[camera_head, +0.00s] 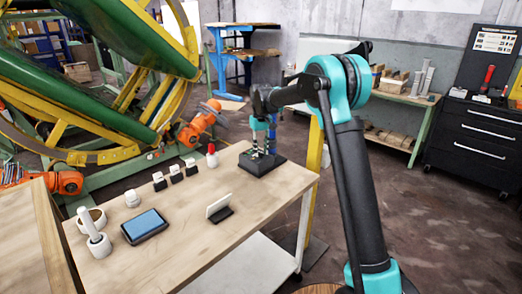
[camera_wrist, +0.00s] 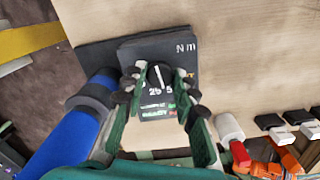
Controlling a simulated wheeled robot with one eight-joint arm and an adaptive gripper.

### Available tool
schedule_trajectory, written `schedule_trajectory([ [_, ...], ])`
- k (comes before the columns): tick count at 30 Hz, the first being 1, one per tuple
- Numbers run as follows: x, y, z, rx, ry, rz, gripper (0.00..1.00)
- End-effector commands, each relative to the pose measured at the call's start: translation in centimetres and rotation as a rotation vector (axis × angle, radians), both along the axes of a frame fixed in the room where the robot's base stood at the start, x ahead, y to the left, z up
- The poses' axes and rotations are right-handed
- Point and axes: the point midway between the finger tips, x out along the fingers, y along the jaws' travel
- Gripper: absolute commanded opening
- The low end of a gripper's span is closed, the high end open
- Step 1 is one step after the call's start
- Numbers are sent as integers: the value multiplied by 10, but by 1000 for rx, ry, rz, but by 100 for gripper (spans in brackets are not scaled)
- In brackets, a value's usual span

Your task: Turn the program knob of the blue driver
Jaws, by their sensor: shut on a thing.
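The blue driver (camera_wrist: 70,133) lies at the left in the wrist view, its black collar beside a dark control box (camera_wrist: 185,52) marked "Nm". The program knob (camera_wrist: 158,73) is a round black dial with a white pointer line, with numbers and a small lit display below it. My gripper (camera_wrist: 160,80) has green fingers with dark tips, one on each side of the knob and shut on it. The fingers partly cover the box face. In the head view my gripper (camera_head: 262,150) reaches down over the black base (camera_head: 264,165) at the far right corner of the wooden table.
The table (camera_head: 200,235) also holds a tablet (camera_head: 144,226), a white card on a stand (camera_head: 219,207), several small black-and-white blocks (camera_head: 175,173) and a red-and-white bottle (camera_head: 211,155). A large green-and-yellow ring (camera_head: 110,50) stands behind at left.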

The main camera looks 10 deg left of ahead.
Motion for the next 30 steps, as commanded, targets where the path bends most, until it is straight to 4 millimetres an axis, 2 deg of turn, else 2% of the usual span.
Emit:
schedule_trajectory([
  [12,0,0,0,1,-1,187,0],
  [28,0,0,0,1,-1,210,0],
  [29,0,0,0,1,-1,209,32],
  [30,0,0,0,1,-1,209,37],
])
